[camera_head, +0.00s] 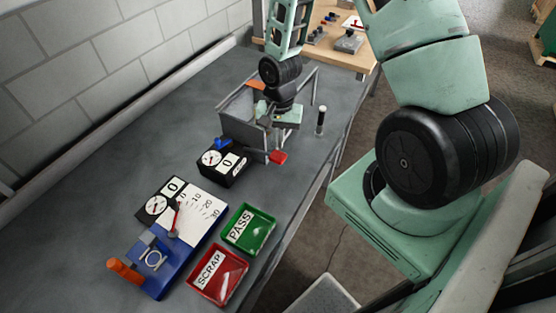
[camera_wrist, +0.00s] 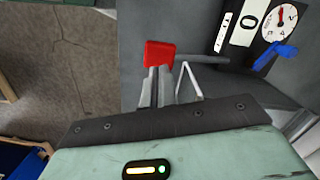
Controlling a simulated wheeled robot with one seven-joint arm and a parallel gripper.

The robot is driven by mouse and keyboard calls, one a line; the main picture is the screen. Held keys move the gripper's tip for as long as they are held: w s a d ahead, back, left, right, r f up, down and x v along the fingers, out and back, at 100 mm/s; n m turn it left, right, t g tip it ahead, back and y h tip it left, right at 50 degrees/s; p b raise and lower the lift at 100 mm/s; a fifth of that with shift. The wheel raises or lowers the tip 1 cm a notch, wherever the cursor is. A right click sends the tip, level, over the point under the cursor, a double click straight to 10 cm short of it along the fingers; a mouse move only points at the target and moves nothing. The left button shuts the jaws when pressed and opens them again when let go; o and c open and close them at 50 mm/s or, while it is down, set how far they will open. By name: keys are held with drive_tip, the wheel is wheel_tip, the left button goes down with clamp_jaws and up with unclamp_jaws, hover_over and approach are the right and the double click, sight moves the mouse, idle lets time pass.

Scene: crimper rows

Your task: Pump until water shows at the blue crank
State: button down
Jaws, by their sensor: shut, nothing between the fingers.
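A blue crank (camera_head: 221,144) sits on a black box (camera_head: 223,165) with a round dial and a counter reading 0. The blue crank also shows at the right of the wrist view (camera_wrist: 277,54). No water is visible at it. A red pad or block (camera_head: 278,157) is at the front corner of a grey metal enclosure (camera_head: 228,121); it also shows in the wrist view (camera_wrist: 159,53). My gripper (camera_wrist: 158,72) is shut and empty, its tips pointing at the red block. I cannot tell whether they touch. No clearly recognisable pump shows.
A blue fixture (camera_head: 178,263) with an orange handle (camera_head: 124,271), a second dial and a scale stands at the front left. A green PASS tray (camera_head: 263,219) and a red SCRAP tray (camera_head: 229,291) lie beside it. A dark post (camera_head: 320,123) stands near the bench's right edge.

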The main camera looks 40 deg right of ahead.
drive_tip(key=shift+s+a+f+b, duration=0.1)
drive_tip(key=shift+f+b, duration=0.45)
drive_tip(key=shift+f, duration=0.55)
